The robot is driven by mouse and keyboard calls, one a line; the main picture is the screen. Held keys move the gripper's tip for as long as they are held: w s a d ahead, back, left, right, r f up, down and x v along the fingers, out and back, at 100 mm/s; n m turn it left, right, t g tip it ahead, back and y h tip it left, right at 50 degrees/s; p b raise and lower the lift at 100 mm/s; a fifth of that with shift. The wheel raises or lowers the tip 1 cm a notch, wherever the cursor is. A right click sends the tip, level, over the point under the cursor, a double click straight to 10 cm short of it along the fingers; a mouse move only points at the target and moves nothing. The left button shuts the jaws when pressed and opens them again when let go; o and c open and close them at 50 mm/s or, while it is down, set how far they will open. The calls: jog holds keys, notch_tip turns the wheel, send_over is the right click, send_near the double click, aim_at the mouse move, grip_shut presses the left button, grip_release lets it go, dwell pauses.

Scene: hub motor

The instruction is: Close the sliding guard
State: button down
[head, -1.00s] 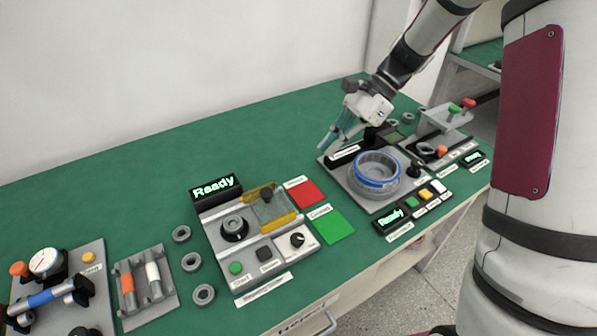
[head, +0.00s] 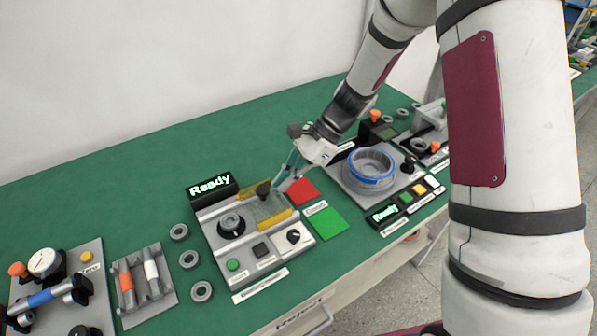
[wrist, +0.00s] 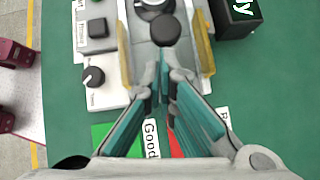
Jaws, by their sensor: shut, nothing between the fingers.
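The sliding guard (head: 269,208) is a clear panel with yellow side rails and a dark round knob (head: 263,190). It sits on the right part of a grey machine, to the right of the round black-and-grey fixture (head: 231,224), which it leaves uncovered. In the wrist view the knob (wrist: 165,30) is just beyond my fingertips, between the yellow rails. My gripper (head: 281,184) is shut and empty, pointing down beside the knob at the guard's right end. It also shows in the wrist view (wrist: 164,62). I cannot tell whether the fingertips touch the knob.
A "Ready" display (head: 212,186) stands behind the machine. A red pad (head: 302,191) and a green pad (head: 327,223) lie to its right. A station with a blue-ringed bowl (head: 370,167) stands farther right. Loose grey rings (head: 188,259) lie left. The green table behind is clear.

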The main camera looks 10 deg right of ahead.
aim_at(263, 206)
jog(key=shift+a, duration=0.25)
jog(key=s+a, duration=0.1)
jog(key=a, duration=0.2)
jog(key=s+a+p, duration=0.1)
jog(key=a, duration=0.2)
jog(key=s+a, duration=0.2)
jog(key=a, duration=0.1)
jog(key=shift+d+p, duration=0.1)
jog(key=shift+p, duration=0.2)
jog(key=shift+w+d, duration=0.15)
jog(key=shift+d, duration=0.25)
jog(key=d, duration=0.2)
jog(key=shift+w+d+r+p, duration=0.3)
jog(key=shift+w+d+p, duration=0.05)
jog(key=shift+p, duration=0.05)
jog(key=v, duration=1)
jog(key=s+d+r+n+t+h, duration=0.3)
jog(key=s+d+r+n, duration=0.4)
jog(key=s, duration=0.4)
jog(key=s+d+r+n+t+h, duration=0.3)
jog(key=s+d+r+n+h, duration=0.2)
jog(key=s, duration=0.6)
notch_tip(263, 206, up, 4)
jog(key=d+n, duration=0.2)
jog(key=n, duration=0.1)
jog(key=shift+s+d+f, duration=0.15)
jog(key=shift+s+d, duration=0.05)
jog(key=shift+s, duration=0.15)
